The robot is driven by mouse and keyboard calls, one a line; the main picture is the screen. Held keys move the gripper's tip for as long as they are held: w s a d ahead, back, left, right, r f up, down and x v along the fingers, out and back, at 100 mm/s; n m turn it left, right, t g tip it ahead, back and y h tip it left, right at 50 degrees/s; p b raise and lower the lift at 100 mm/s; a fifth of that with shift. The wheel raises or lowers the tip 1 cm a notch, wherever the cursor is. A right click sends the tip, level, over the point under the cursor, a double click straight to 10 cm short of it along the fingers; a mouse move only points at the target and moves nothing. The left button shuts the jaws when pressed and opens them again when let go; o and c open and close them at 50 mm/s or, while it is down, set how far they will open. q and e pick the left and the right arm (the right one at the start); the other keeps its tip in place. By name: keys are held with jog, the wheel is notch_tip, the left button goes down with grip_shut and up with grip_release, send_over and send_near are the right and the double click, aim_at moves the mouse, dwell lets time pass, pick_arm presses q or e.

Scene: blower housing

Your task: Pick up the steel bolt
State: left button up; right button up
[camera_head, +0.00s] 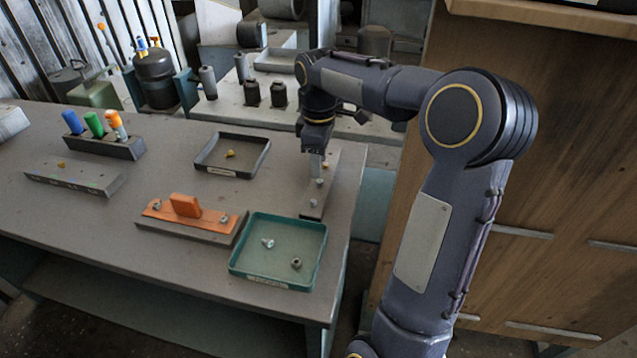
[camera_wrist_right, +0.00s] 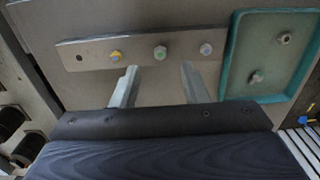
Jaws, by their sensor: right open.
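A steel bolt (camera_head: 267,242) lies on the floor of the teal tray (camera_head: 316,244), and it also shows in the right wrist view (camera_wrist_right: 256,77). A darker nut-like piece (camera_head: 296,263) lies beside it, apart. My right gripper (camera_head: 317,168) is above the grey bar (camera_head: 311,208), behind the tray. In the right wrist view its two fingers (camera_wrist_right: 160,84) are spread with nothing between them. My left gripper is not in view.
An orange fixture with a block (camera_head: 186,205) stands left of the teal tray. A dark tray (camera_head: 206,165) with a brass-coloured piece (camera_head: 230,153) lies behind it. A rack with coloured tubes (camera_head: 100,146) and a grey bar (camera_head: 75,179) are at left. The table's front left is clear.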

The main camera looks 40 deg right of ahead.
aim_at(317, 181)
notch_tip(317, 181, down, 4)
jog(key=shift+w+a+f, duration=0.1)
jog(key=shift+a+f, duration=0.05)
jog(key=shift+f, duration=0.05)
jog(key=shift+c, duration=0.4)
jog(key=c, duration=0.7)
jog(key=shift+r, duration=0.1)
jog(key=shift+c, duration=0.2)
jog(key=shift+r, duration=0.65)
jog(key=s+a+r, duration=0.3)
jog(key=a+r, duration=0.2)
jog(key=a, duration=0.1)
jog(key=s+a+r, duration=0.2)
jog(key=a+r, duration=0.4)
jog(key=shift+s+a+r, duration=0.3)
jog(key=shift+s+a, duration=0.1)
